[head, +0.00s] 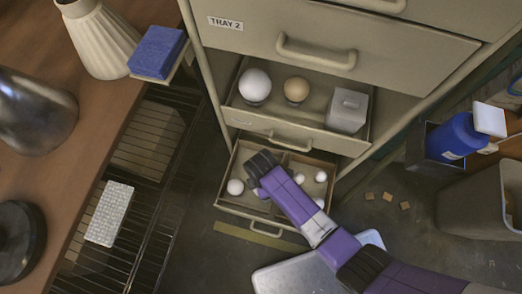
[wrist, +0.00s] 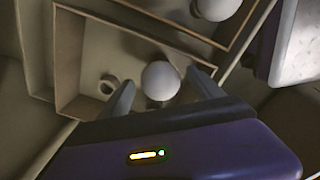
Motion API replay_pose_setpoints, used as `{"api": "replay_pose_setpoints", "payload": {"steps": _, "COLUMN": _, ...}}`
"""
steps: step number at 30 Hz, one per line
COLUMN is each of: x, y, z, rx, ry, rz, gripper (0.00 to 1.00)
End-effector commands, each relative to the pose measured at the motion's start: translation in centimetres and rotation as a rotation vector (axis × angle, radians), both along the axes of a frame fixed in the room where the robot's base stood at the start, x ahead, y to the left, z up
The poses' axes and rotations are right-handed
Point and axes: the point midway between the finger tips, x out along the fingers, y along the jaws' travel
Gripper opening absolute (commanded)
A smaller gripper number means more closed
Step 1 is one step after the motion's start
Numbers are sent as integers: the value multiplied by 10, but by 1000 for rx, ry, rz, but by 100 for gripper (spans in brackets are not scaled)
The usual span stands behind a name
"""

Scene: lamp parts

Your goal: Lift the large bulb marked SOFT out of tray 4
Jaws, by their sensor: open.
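The lowest open drawer (head: 227,206), two below the one labelled TRAY 2, fits tray 4; its own label is not readable. It has divided compartments holding several white bulbs, including one at the left (head: 235,187) and smaller ones at the right (head: 320,176). My gripper (wrist: 162,78) points down into this drawer, its fingers open on either side of a round white bulb (wrist: 160,82). Clear contact does not show. Another white bulb (wrist: 217,7) lies in a neighbouring compartment. No SOFT marking is legible. My arm hides part of the drawer in the head view.
The open drawer above holds a large white bulb (head: 255,85), an amber bulb (head: 296,90) and a grey box (head: 347,111), and overhangs the back. Wooden dividers (wrist: 150,34) edge the compartment. A small ring-like piece (wrist: 108,86) lies left of the bulb.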

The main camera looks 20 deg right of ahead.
Motion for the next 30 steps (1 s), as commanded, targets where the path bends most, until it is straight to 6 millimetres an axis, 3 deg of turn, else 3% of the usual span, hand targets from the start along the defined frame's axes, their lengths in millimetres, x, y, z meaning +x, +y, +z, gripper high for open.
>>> {"api": "replay_pose_setpoints", "payload": {"steps": 3, "x": 0, "y": 0, "z": -23, "rx": -1, "ry": 2, "rz": 0, "gripper": 75}}
{"api": "replay_pose_setpoints", "payload": {"steps": 9, "x": 0, "y": 0, "z": -49, "rx": 0, "ry": 0, "rz": 0, "gripper": 75}}
{"api": "replay_pose_setpoints", "payload": {"steps": 23, "x": 0, "y": 0, "z": -59, "rx": 1, "ry": -1, "rz": -1, "gripper": 75}}
{"api": "replay_pose_setpoints", "payload": {"steps": 30, "x": 0, "y": 0, "z": -59, "rx": 0, "ry": -1, "rz": -1, "gripper": 32}}
